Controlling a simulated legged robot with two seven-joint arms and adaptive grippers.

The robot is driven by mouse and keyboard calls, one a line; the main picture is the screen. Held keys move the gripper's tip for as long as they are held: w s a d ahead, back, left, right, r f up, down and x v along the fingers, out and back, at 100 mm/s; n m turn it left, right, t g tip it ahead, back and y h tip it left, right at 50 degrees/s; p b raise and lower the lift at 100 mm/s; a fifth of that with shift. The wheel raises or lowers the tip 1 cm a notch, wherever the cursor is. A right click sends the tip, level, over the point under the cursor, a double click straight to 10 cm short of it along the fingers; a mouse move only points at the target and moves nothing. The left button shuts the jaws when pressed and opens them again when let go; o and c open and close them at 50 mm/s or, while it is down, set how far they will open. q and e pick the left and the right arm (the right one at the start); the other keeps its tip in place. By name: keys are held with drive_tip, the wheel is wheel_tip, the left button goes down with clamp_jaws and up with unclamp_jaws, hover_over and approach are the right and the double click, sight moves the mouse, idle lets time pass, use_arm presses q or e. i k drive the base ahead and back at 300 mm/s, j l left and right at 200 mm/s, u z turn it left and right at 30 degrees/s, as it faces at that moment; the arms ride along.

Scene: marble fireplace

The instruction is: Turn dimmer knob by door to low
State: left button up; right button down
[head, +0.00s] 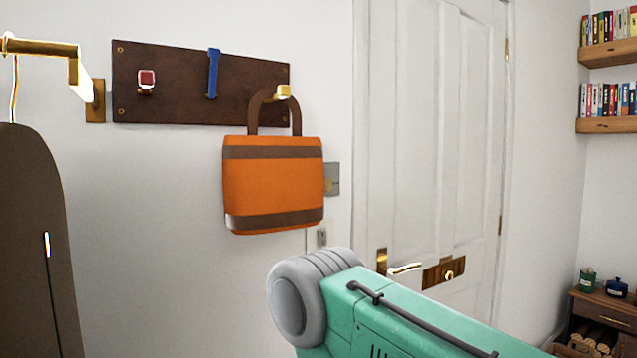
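A square grey metal wall plate (332,178) sits on the white wall left of the door, partly hidden behind an orange bag. A smaller grey fitting (322,237) is on the wall below it. I cannot tell which of them carries the dimmer knob, and no knob setting can be read. The white panelled door (430,140) is shut, with a brass lever handle (404,269) low on its left side. Neither of my grippers is in view.
The orange bag (273,183) hangs from a dark wall board (185,85), close against the grey plate. A brass bracket (94,95) and a dark brown rounded shape (28,230) are at left. Bookshelves (608,54) and a wooden cabinet (603,306) are at right.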

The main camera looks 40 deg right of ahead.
sight(328, 187)
drive_tip(key=k+l, duration=0.1)
drive_tip(key=l, duration=0.2)
drive_tip(key=k+l+z, duration=0.1)
drive_tip(key=l, duration=0.2)
drive_tip(key=k+l, duration=0.15)
drive_tip(key=l, duration=0.15)
drive_tip(key=i+z, duration=0.15)
drive_tip(key=z, duration=1.1)
